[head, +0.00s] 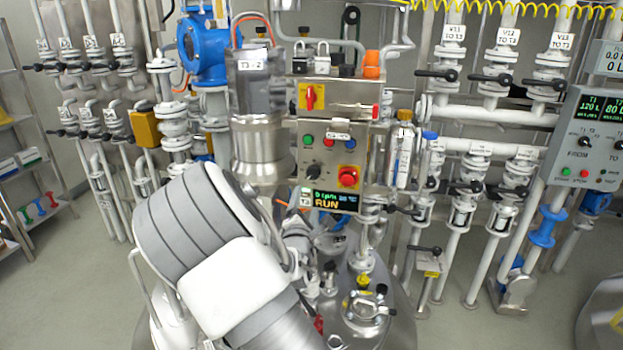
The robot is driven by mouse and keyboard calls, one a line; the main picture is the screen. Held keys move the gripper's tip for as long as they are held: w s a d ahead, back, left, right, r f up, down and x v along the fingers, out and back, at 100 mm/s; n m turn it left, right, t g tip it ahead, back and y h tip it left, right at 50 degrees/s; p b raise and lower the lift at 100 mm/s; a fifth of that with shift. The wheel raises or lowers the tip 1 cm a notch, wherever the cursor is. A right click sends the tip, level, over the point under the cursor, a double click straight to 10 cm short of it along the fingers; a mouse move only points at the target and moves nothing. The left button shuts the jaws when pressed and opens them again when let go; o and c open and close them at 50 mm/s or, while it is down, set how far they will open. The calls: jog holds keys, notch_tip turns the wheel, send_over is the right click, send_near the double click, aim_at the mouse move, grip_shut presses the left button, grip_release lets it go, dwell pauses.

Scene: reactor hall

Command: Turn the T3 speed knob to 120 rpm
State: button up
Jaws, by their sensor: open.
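A small black knob (313,171) sits at the lower left of the grey control box (325,154) at the middle of the head view. Its pointer is too small to read. The box's display (328,201) shows RUN in yellow. A smaller green line above it seems to start with 0 rpm, but it is hard to read. My arm fills the lower left foreground, below and left of the box. The knob is unobstructed in this view.
A red emergency button (348,177) is right of the knob. A red rotary switch (311,97) on yellow sits above. A motor (258,95) labelled T3-2 stands close left. Vessel-top fittings (370,305) crowd below. Valves and pipes fill the right side.

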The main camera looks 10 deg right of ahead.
aim_at(312, 176)
jog(key=x, duration=1.4)
jog(key=shift+f, duration=0.1)
grip_shut()
